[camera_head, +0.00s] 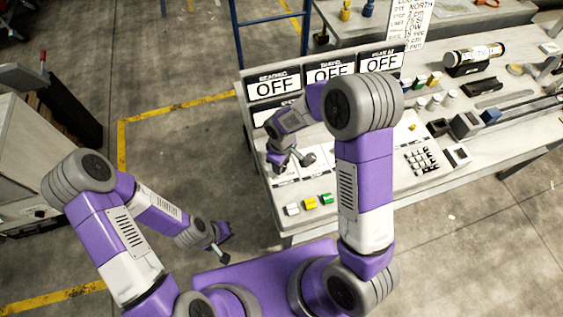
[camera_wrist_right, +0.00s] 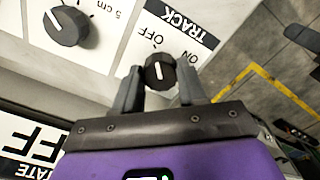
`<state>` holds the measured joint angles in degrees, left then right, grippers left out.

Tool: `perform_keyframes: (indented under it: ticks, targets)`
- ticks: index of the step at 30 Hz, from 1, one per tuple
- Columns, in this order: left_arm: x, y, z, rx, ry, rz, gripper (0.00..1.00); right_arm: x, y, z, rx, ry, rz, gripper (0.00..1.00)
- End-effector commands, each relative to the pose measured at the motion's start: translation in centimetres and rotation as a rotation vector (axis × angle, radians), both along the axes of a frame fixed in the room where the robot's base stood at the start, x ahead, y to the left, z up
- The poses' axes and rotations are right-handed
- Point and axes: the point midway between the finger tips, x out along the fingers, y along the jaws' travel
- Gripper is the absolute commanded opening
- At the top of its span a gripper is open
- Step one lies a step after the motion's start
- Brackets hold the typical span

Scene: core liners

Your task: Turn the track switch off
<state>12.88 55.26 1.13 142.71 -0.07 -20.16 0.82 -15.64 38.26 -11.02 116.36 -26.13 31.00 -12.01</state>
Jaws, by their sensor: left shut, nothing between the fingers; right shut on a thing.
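The track switch (camera_wrist_right: 160,72) is a small black round knob with a white line, under the word TRACK on a white panel. In the right wrist view OFF is printed above the knob and ON to its upper right. The white line runs nearly up and down the picture, its upper end toward OFF. My right gripper (camera_wrist_right: 160,88) is shut on the knob, one finger on each side. In the head view my right gripper (camera_head: 280,168) is over the left end of the console, and the knob is hidden there. My left gripper (camera_head: 222,250) is shut and empty, low over the floor.
A larger black knob (camera_wrist_right: 68,26) marked 5 cm sits beside the track switch. The floor around my left gripper is clear.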

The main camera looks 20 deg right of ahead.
Motion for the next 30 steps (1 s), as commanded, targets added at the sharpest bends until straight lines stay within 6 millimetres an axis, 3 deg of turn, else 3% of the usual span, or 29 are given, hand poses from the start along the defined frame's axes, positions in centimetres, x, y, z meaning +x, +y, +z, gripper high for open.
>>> perform_keyframes:
  ticks: [23, 24, 28, 30]
  targets:
    - [0.0, 0.0, -0.06, 0.0, 0.0, 0.0, 0.0, 0.05, -0.01, 0.03, 0.0, -0.001, 0.107, 0.11]
    - [0.0, 0.0, -0.06, 0.0, 0.0, 0.0, 0.0, 0.05, -0.01, 0.03, 0.0, -0.001, 0.107, 0.44]
    - [0.0, 0.0, -0.06, 0.0, 0.0, 0.0, 0.0, 0.05, -0.01, 0.03, 0.0, -0.001, 0.106, 0.64]
    - [0.0, 0.01, -0.07, 0.0, 0.0, 0.0, 0.0, 0.03, -0.01, 0.02, 0.0, -0.001, 0.105, 0.67]
